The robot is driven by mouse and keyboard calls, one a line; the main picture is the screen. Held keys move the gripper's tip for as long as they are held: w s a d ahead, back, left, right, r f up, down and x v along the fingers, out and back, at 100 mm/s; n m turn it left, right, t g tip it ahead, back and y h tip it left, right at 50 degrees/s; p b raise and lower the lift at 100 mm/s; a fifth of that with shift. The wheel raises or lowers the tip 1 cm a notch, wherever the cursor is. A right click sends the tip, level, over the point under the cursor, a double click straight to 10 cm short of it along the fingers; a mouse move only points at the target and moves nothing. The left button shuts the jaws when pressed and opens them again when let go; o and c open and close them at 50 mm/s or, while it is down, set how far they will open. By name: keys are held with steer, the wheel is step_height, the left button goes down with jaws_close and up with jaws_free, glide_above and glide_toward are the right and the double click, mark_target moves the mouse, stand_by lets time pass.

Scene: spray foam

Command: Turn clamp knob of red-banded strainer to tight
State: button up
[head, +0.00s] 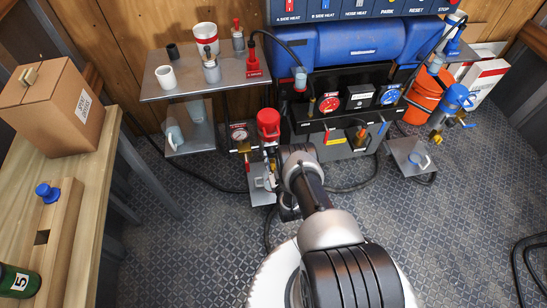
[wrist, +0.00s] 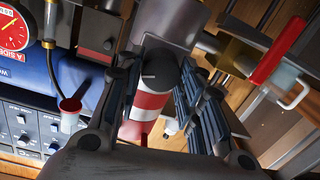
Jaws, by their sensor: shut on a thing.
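The red-banded strainer (head: 268,124) stands low in front of the machine, left of my arm in the head view. In the wrist view its red-and-white striped body (wrist: 146,108) shows behind and between my fingers. The dark round clamp knob (wrist: 160,70) sits between the fingertips. My gripper (wrist: 156,72) is shut on this knob, one finger on each side. The knob's marking and turned position cannot be read. In the head view my arm hides the knob and most of the gripper.
A round gauge (head: 239,135) stands just left of the strainer. A red lever handle (wrist: 280,50) is close to the right finger in the wrist view. The blue machine (head: 345,45) stands behind. A metal shelf (head: 205,77) with cups is at the left. Hoses lie on the floor.

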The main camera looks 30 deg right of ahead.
steer(key=n, duration=0.7)
steer(key=shift+w+a+h, duration=0.1)
steer(key=shift+h, duration=0.3)
steer(key=n, duration=0.6)
steer(key=shift+h, duration=0.3)
steer(key=o, duration=1.1)
steer(key=shift+c, duration=0.2)
steer(key=v, duration=1.2)
steer(key=shift+r, duration=0.25)
steer(key=shift+a, duration=0.15)
